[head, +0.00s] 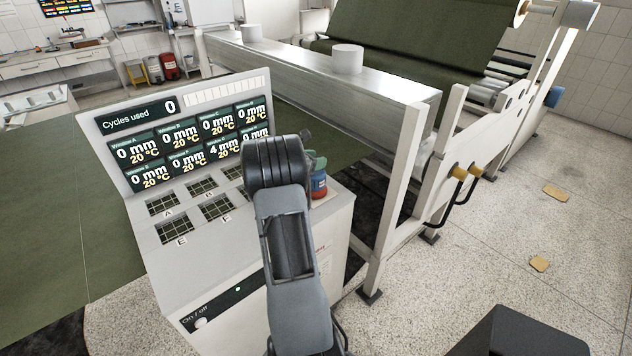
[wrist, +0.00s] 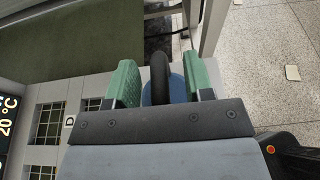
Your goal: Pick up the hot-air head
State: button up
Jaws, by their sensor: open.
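The hot-air head shows in the head view as a small blue and red body (head: 319,186) at the right edge of the console top, partly hidden by my arm. In the wrist view its black curved upper part (wrist: 159,76) and a blue part below stand between my fingers. My gripper (wrist: 162,84) is open, with one green finger on each side of the black part. In the head view my gripper (head: 315,163) is mostly hidden behind my arm, right above the blue and red body.
The console (head: 165,270) has a display panel (head: 190,140) at its back and several lettered grid windows on top. A large machine frame (head: 400,190) with green sheet stands close behind and to the right. Speckled floor (head: 500,240) is open at the right.

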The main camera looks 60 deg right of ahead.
jog(key=shift+d, duration=0.15)
jog(key=shift+c, duration=0.5)
grip_shut()
dwell(0.8)
jog(key=shift+r, duration=0.1)
